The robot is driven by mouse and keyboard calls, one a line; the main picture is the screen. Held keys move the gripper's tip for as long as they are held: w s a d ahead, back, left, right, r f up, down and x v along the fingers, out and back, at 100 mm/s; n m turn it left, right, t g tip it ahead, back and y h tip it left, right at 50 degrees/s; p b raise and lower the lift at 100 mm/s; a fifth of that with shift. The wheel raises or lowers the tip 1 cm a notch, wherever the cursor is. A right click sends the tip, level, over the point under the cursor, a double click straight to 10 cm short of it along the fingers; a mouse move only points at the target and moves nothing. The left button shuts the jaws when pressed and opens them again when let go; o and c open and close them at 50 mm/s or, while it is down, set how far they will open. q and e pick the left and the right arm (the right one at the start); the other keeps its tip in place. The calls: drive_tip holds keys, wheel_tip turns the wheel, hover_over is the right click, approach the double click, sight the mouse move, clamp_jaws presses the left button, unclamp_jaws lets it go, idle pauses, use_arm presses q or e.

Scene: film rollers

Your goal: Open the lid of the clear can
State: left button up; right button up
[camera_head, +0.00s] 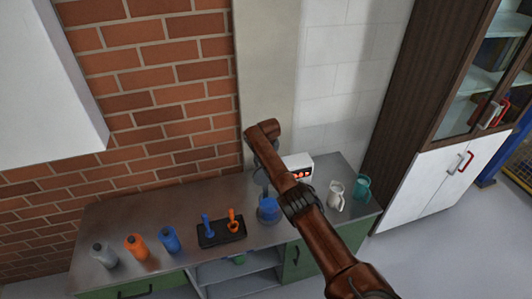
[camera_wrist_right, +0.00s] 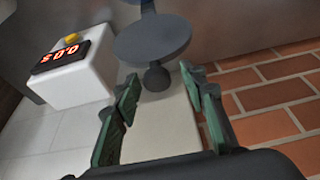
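In the right wrist view, which looks upside down, my right gripper (camera_wrist_right: 158,78) has its two green-padded fingers spread with a gap between them. A dark grey disc (camera_wrist_right: 152,40) with a round knob (camera_wrist_right: 157,77) lies beyond the fingertips; the knob lines up with the gap. I see no finger contact on it. A blue vessel (camera_head: 268,211) stands beside the arm, partly covered. I cannot tell for certain which vessel is the clear can. My left gripper is out of view.
Grey (camera_head: 103,256), orange (camera_head: 136,247) and blue (camera_head: 169,240) bottles stand left on the counter. A black tray (camera_head: 207,238) holds blue and orange items. A white timer (camera_head: 299,164), a white jug (camera_head: 335,196) and a teal jug (camera_head: 362,187) stand right. A brick wall (camera_head: 150,70) rises behind.

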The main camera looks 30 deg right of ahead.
drive_tip(key=v, duration=1)
drive_tip(key=shift+s, duration=0.15)
drive_tip(key=shift+r, duration=0.15)
